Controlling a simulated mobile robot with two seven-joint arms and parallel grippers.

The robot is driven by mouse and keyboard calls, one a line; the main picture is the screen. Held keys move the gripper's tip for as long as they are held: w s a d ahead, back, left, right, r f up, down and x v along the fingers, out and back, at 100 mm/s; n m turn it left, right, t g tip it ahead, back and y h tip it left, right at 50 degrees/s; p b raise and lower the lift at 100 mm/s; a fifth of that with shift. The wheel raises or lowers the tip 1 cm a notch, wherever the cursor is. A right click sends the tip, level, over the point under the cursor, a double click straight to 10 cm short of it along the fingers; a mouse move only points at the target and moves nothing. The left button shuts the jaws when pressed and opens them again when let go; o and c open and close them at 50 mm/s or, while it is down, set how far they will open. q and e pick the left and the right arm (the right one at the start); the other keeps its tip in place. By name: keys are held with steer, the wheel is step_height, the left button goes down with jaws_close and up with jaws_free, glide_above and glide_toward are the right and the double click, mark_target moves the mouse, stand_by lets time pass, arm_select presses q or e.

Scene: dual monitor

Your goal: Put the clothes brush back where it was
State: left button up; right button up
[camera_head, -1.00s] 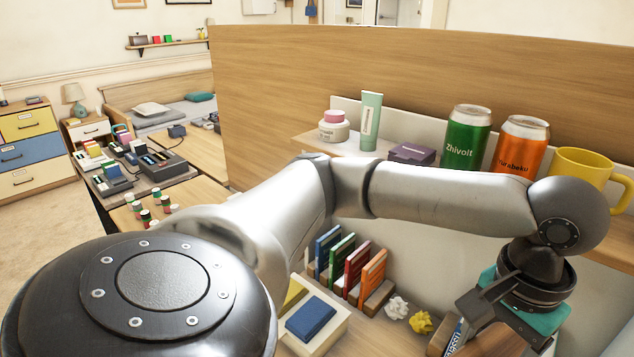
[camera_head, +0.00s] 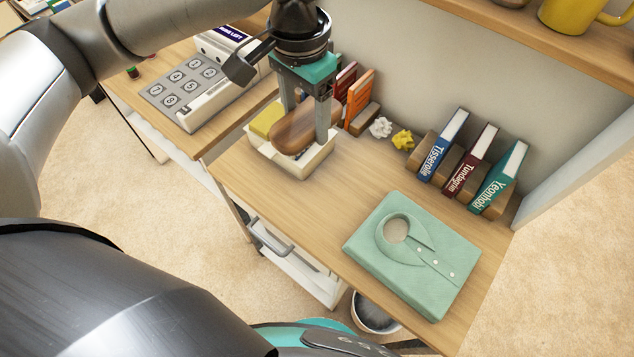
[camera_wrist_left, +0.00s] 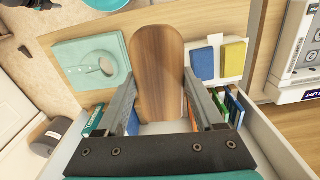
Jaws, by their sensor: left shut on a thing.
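The clothes brush (camera_head: 293,131) has a rounded wooden back; its bristles do not show. My left gripper (camera_head: 308,112) is shut on it, one finger on each side. In the head view the brush overlaps the cream tray (camera_head: 291,166) on the desk; I cannot tell whether it touches the tray. In the left wrist view the brush (camera_wrist_left: 158,70) lies between the fingers, with the tray beside it holding a blue block (camera_wrist_left: 203,63) and a yellow block (camera_wrist_left: 233,53). A folded green shirt (camera_head: 415,275) lies at the desk's front right. My right gripper does not show.
Several books stand behind the tray; three more (camera_head: 480,165) stand at the back right. White (camera_head: 381,127) and yellow (camera_head: 403,139) crumpled balls lie by the wall. A large keypad (camera_head: 195,85) is on the left. A shelf (camera_head: 540,35) overhangs the back. The desk's middle is clear.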

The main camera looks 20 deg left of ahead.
arm_select(q)
steer(key=m, duration=0.1)
steer(key=w+f+m, duration=0.1)
steer(key=m, duration=0.1)
steer(key=shift+d+p, duration=0.2)
steer(key=shift+p, duration=0.1)
steer(key=m, duration=0.1)
steer(key=w+f+m, duration=0.1)
steer(key=m, duration=0.1)
steer(key=d+m+p, duration=0.1)
steer(key=m, duration=0.1)
steer(key=shift+w+f, duration=0.15)
steer(key=shift+f, duration=0.15)
steer(key=m, duration=0.1)
steer(key=f+m, duration=0.1)
steer(key=m, duration=0.1)
steer(key=f+m+p, duration=0.1)
steer(key=shift+w+d+m, duration=0.35)
steer(key=shift+m, duration=0.05)
steer(key=f+m+b, duration=0.1)
steer(key=f, duration=0.5)
steer(key=f+m+b, duration=0.1)
steer(key=f, duration=0.4)
steer(key=f+m+b, duration=0.1)
steer(key=f+m, duration=0.1)
steer(key=f, duration=0.4)
steer(key=shift+d+f, duration=0.2)
steer(key=shift+f, duration=0.15)
steer(key=shift+f+b, duration=0.75)
steer(key=shift+f, duration=1.4)
